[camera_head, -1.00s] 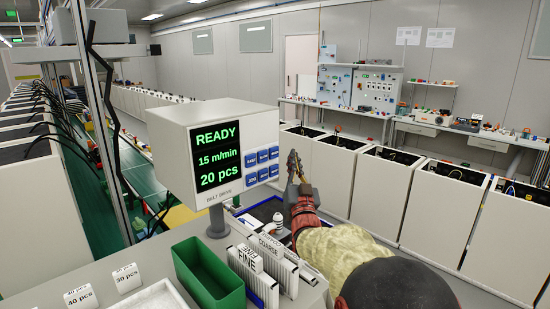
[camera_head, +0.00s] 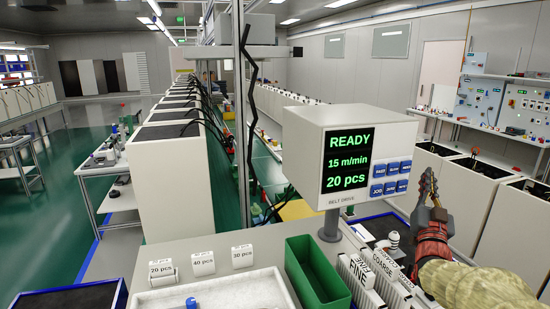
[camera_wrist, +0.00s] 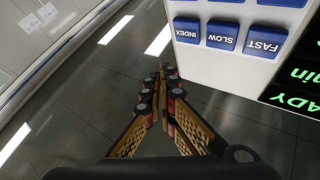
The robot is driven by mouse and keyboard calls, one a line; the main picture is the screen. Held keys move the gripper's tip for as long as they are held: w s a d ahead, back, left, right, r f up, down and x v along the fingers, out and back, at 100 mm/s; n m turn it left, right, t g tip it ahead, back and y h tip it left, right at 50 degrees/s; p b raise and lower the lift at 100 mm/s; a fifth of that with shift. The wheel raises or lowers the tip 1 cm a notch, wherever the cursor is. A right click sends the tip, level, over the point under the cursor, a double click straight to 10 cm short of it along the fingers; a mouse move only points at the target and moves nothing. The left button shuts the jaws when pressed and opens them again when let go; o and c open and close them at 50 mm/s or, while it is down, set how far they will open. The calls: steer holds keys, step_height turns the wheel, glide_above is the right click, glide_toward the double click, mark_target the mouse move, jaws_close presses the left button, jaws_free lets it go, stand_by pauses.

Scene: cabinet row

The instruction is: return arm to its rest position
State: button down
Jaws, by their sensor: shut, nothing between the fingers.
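My gripper (camera_head: 429,187) is at the right of the head view, pointing up, just right of the belt drive control box (camera_head: 313,155). Its fingers are shut and empty; the wrist view shows them (camera_wrist: 163,70) meeting at the tips. The box's screen (camera_head: 347,160) reads READY, 15 m/min and 20 pcs. Its blue buttons (camera_head: 392,178) also show at the upper right of the wrist view (camera_wrist: 221,35). The gripper is apart from the box as far as I can see. My arm runs down to the lower right corner.
A green bin (camera_head: 318,275) stands on the bench below the box, left of binders marked FINE and COARSE (camera_head: 378,272). Count cards (camera_head: 203,263) and a white tray (camera_head: 215,292) are at the left. White cabinets (camera_head: 487,210) line the right. Green floor (camera_head: 75,190) is open at the left.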

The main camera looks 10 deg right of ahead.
steer(key=s+a+f+n+g+y, duration=0.1)
steer(key=s+a+f+g+y, duration=0.15)
steer(key=a, duration=0.45)
steer(key=s+a+f+n+g+y, duration=0.1)
steer(key=a+f+n+g+y, duration=0.15)
steer(key=a, duration=0.45)
steer(key=s+a+f+n+g+y, duration=0.1)
steer(key=s+a+f+g+y, duration=0.15)
steer(key=a, duration=0.45)
steer(key=s+a+f+n+g+y, duration=0.1)
steer(key=s+a+f, duration=0.3)
steer(key=s, duration=0.4)
steer(key=s+a+f+n+g+y, duration=0.1)
steer(key=s+a+f+g, duration=0.3)
steer(key=s, duration=0.5)
steer(key=s+a+f+n+g+y, duration=0.2)
steer(key=s+a+f, duration=0.3)
steer(key=s, duration=0.4)
steer(key=shift+a+f, duration=0.4)
steer(key=c, duration=2.5)
jaws_free()
steer(key=shift+g, duration=0.25)
steer(key=shift+c, duration=0.2)
